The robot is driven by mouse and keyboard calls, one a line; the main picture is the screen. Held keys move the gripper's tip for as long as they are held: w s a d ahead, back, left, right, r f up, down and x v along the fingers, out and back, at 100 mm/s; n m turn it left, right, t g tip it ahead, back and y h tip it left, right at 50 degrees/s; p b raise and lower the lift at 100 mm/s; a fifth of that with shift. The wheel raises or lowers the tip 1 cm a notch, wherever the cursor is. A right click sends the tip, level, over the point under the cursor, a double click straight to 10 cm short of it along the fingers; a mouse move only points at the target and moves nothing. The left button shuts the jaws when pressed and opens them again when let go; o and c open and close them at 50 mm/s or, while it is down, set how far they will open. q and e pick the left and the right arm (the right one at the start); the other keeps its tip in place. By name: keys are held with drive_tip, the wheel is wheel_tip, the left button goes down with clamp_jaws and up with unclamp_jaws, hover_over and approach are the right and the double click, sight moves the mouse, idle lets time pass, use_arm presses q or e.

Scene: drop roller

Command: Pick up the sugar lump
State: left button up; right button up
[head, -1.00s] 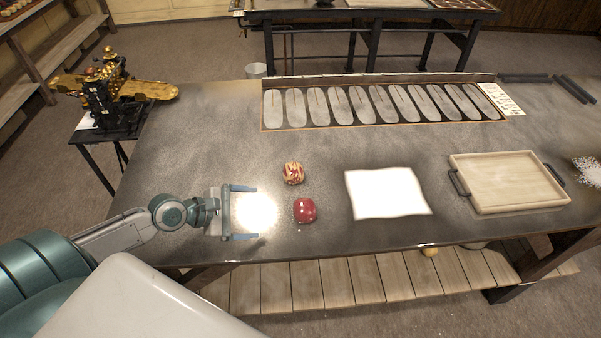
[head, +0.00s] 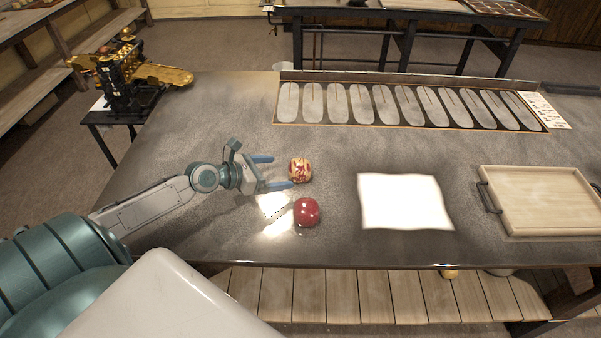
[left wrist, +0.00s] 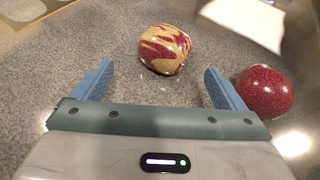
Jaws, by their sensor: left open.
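Two sugar lumps sit on the dark metal table. One is cream with red streaks (head: 300,170); the other is plain dark red (head: 307,212), nearer the front edge. My left gripper (head: 281,171) is open and empty, just left of the streaked lump, its fingers pointing toward it. In the left wrist view, the streaked lump (left wrist: 165,50) is ahead of the gap between the blue fingers, beyond their tips. The red lump (left wrist: 265,91) is outside the right finger, close to it. My right gripper is out of view.
A white sheet (head: 405,203) lies right of the lumps, with a wooden tray (head: 545,202) beyond it. A row of oval moulds (head: 385,106) runs along the back. A brass-and-black machine (head: 125,78) stands at the back left. The table left of the gripper is clear.

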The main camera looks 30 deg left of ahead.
sight(303, 171)
use_arm(q)
drive_tip(key=shift+w+d+f, duration=0.25)
drive_tip(key=shift+w+d, duration=0.1)
drive_tip(key=shift+w, duration=0.2)
drive_tip(key=shift+w+d+f, duration=0.1)
drive_tip(key=shift+w+d, duration=0.1)
drive_tip(key=shift+w, duration=0.05)
drive_tip(key=p+x, duration=0.1)
drive_tip(key=x, duration=0.2)
drive_tip(key=shift+w+d, duration=0.15)
drive_tip(key=shift+d, duration=0.2)
drive_tip(key=shift+w+d+f+p, duration=0.2)
drive_tip(key=shift+w+f+p, duration=0.1)
drive_tip(key=shift+w+f, duration=0.1)
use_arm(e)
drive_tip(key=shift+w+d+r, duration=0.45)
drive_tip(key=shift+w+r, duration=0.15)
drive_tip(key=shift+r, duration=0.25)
use_arm(q)
drive_tip(key=shift+r, duration=0.1)
drive_tip(key=c, duration=1.2)
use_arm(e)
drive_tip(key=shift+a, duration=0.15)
use_arm(q)
drive_tip(key=shift+r, duration=0.1)
